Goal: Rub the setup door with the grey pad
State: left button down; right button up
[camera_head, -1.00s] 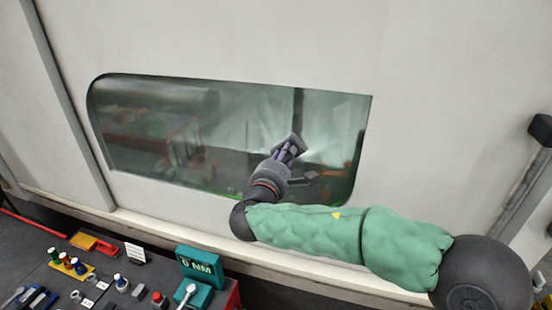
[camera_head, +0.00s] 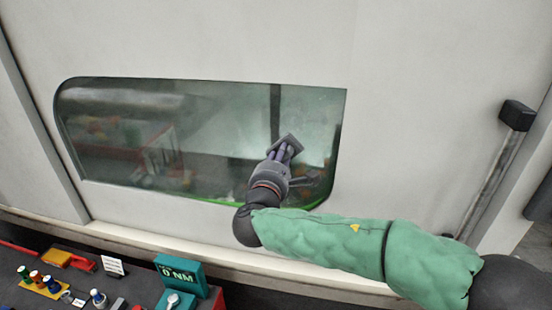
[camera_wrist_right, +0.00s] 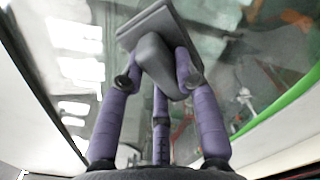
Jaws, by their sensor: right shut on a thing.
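The setup door (camera_head: 225,52) is a large pale panel with a dark glass window (camera_head: 215,140). My right gripper (camera_head: 279,158) is in front of the lower right part of the window. It is shut on the grey pad (camera_head: 288,143), a flat plate with a rounded grip. In the right wrist view the purple fingers of my right gripper (camera_wrist_right: 160,80) close around the grip of the grey pad (camera_wrist_right: 152,25), its flat face turned to the glass. Whether the pad touches the glass I cannot tell. My left gripper is not in view.
At the lower left, a bench holds a teal box marked NM (camera_head: 181,275), a red and yellow block (camera_head: 68,259) and several coloured-capped tools (camera_head: 40,283). The upper door face is clear.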

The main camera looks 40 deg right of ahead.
jog(key=shift+a, duration=0.1)
jog(key=shift+v, duration=2.95)
jog(key=shift+v, duration=1.5)
